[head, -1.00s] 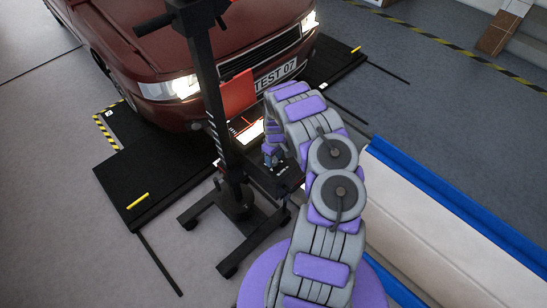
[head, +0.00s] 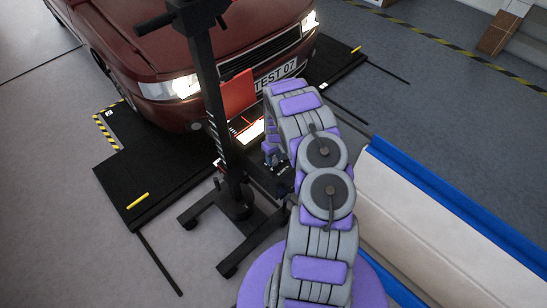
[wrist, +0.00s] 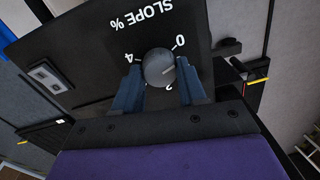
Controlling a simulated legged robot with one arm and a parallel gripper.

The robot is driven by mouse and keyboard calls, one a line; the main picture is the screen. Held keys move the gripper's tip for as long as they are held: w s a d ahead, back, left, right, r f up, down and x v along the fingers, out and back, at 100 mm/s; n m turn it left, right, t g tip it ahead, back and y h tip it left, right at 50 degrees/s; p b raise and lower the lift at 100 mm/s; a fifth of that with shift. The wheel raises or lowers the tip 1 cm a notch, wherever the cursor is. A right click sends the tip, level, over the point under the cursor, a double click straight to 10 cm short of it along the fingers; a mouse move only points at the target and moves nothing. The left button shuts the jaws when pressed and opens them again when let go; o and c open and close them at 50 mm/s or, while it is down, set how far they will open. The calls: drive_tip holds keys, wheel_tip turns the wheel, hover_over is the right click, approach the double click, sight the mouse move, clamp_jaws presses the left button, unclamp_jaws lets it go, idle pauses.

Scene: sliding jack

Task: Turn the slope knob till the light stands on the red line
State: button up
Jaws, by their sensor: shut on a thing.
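The slope knob (wrist: 158,68) is a round grey knob on a black panel (wrist: 95,40) marked "SLOPE %", with 0, 2 and 4 around it, in the wrist view. My gripper (wrist: 159,84) has its two blue fingers closed on either side of the knob; a finger and the gripper body partly cover the scale near the 2. In the head view my gripper (head: 272,154) is at the low panel beside the stand. A bright light patch (head: 251,132) shows on the tester in front of the car; its place against the red line is too small to tell.
A black wheeled stand (head: 208,90) rises in front of the red car (head: 160,50). A red panel (head: 238,93) is beside it. A long white and blue barrier (head: 430,210) lies right of my arm. Grey floor is open at left.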

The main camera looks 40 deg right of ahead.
sight(276, 158)
drive_tip(key=shift+m+b, duration=0.4)
drive_tip(key=shift+m, duration=1.2)
drive_tip(key=o, duration=1.1)
drive_tip(key=shift+c, duration=0.2)
wheel_tip(276, 158, up, 17)
drive_tip(key=p, duration=0.1)
drive_tip(key=shift+d+p, duration=0.4)
drive_tip(key=shift+d, duration=0.05)
drive_tip(key=shift+s+r, duration=0.1)
